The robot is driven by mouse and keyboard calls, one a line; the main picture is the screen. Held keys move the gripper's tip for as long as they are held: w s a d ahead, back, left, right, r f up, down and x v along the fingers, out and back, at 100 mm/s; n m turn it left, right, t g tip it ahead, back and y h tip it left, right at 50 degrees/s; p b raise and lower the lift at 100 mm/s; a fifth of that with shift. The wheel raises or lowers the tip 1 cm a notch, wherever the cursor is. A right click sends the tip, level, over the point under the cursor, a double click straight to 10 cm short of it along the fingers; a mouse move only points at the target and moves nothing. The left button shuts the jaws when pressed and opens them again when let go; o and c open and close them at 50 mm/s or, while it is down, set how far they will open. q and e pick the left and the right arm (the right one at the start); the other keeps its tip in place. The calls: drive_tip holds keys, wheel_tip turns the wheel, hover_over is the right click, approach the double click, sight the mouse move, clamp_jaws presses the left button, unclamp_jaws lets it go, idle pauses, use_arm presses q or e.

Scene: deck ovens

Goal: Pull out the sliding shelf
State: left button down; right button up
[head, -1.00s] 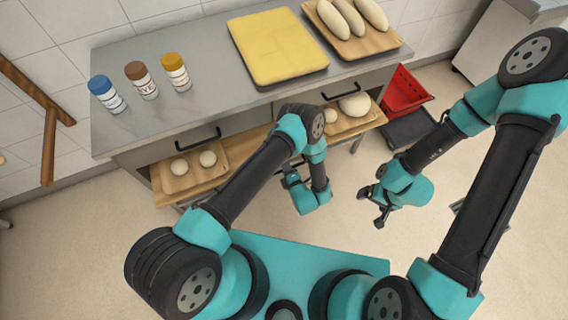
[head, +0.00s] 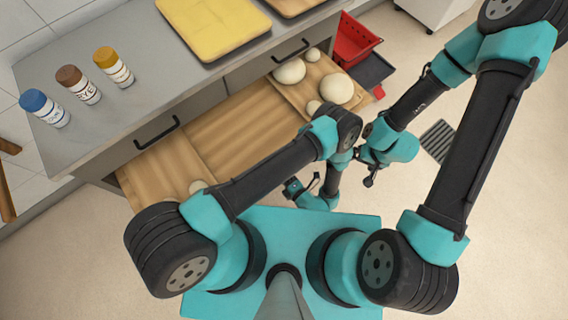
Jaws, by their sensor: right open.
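The sliding shelf is a wooden board (head: 235,130) under the grey counter. It stands well out past the counter front, with a broad stretch of bare wood showing. My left gripper (head: 294,187) is at the shelf's near side, folded below my left elbow; I cannot make out its jaws or whether it touches the shelf edge. My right gripper (head: 371,172) is open and empty, right of the left one and in front of the shelf's right part. My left arm hides part of the shelf's front edge.
Several dough balls (head: 338,88) lie on a board at the shelf's right end. Drawer handles (head: 158,133) stick out above the shelf. Jars (head: 44,108) and a yellow-topped tray (head: 212,28) stand on the counter (head: 150,70). A red crate (head: 354,42) is at right. A floor grate (head: 437,141) lies right.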

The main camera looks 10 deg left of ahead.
use_arm(q)
drive_tip(key=shift+s+d, duration=0.1)
drive_tip(key=c, duration=1.1)
unclamp_jaws()
drive_tip(key=shift+c, duration=0.2)
